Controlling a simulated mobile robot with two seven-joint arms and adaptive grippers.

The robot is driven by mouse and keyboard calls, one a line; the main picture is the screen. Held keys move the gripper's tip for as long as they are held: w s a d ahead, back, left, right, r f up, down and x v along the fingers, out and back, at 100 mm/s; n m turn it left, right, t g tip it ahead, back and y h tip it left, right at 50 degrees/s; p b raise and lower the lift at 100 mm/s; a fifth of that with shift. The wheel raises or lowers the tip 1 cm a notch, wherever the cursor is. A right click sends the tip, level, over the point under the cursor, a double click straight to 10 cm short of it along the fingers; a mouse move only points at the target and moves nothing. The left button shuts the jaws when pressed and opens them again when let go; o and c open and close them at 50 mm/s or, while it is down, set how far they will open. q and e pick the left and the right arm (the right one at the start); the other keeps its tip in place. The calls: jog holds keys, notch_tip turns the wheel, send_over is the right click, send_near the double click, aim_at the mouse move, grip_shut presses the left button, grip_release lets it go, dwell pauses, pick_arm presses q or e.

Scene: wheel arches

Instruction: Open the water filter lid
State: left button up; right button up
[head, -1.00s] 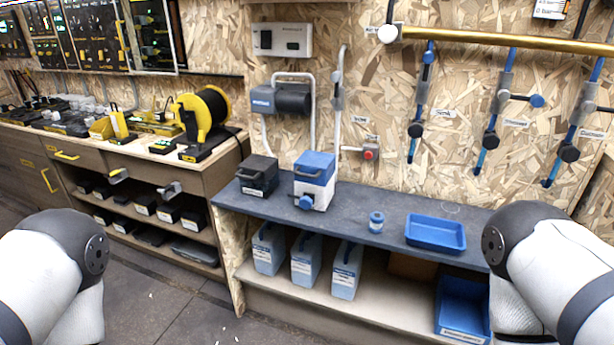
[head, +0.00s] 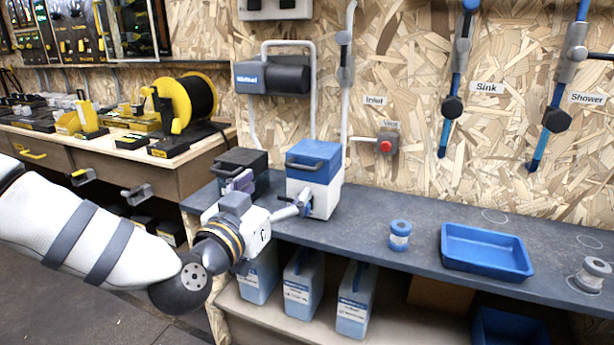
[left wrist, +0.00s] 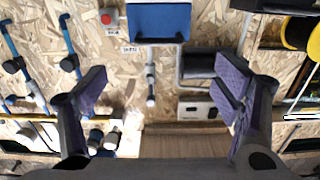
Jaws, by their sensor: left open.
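The water filter (head: 322,197) is a white box with a blue lid (head: 313,157) and a dark handle on top. It stands on the dark bench, and its lid looks closed. My left gripper (head: 270,194) is open and empty, at the filter's front left. One finger overlaps the filter's front in the head view, so contact there is unclear. In the left wrist view, which looks upside down, the blue lid (left wrist: 158,20) shows at the top middle, beyond the open left gripper (left wrist: 163,76). My right gripper is not in view.
A black box (head: 246,160) stands left of the filter, partly behind my gripper. On the bench to the right are a small blue spool-like part (head: 399,236), a blue tray (head: 486,252) and a grey part (head: 592,274). Blue-grey canisters (head: 302,283) stand on the shelf below.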

aim_at(299, 168)
pick_arm(q)
jog(key=b+x, duration=0.1)
jog(key=x, duration=0.9)
jog(key=shift+w+d+f+b, duration=0.15)
jog(key=shift+w+f+b, duration=0.05)
jog(key=shift+w+b, duration=0.15)
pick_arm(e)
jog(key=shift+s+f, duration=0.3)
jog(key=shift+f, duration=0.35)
pick_arm(q)
jog(key=shift+c, duration=0.6)
